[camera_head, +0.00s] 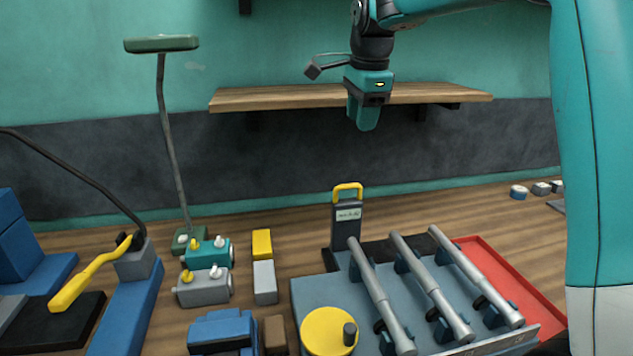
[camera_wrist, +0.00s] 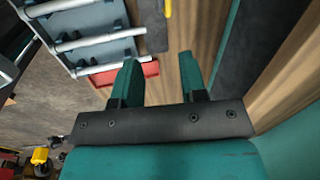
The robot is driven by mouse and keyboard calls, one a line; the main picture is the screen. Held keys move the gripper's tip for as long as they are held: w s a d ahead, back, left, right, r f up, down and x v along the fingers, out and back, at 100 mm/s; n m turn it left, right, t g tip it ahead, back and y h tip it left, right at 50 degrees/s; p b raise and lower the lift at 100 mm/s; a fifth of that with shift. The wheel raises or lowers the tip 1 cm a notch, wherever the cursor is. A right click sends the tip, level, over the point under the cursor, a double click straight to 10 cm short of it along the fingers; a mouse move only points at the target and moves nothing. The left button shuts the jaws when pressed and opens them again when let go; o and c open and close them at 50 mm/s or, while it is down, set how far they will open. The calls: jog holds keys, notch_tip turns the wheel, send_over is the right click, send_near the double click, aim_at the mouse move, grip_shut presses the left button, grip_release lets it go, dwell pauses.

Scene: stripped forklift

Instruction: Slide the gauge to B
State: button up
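A dark grey upright block with a yellow handle and a pale label (camera_head: 347,215) stands at the back edge of the blue-grey rod fixture (camera_head: 315,290); it may be the gauge. The label is too small to read, and I can make out no letter B. My gripper (camera_head: 364,126) hangs in the air well above and behind this block, in front of the wall shelf. In the wrist view my gripper (camera_wrist: 158,68) has its two teal fingers apart, with nothing between them.
Three grey rods (camera_head: 431,291) lie across the fixture, beside a red tray (camera_head: 510,280). A yellow knob (camera_head: 328,331) is at the front. A wooden shelf (camera_head: 280,96) juts from the wall. A lamp (camera_head: 162,44) and blue parts with a yellow lever (camera_head: 85,275) are left.

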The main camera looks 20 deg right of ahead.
jog(key=w+m, duration=0.1)
jog(key=p, duration=0.3)
send_near(347, 186)
jog(key=f, duration=0.2)
jog(key=w+f, duration=0.1)
jog(key=f, duration=0.5)
jog(key=shift+w+d+f, duration=0.15)
jog(key=shift+w, duration=0.25)
grip_shut()
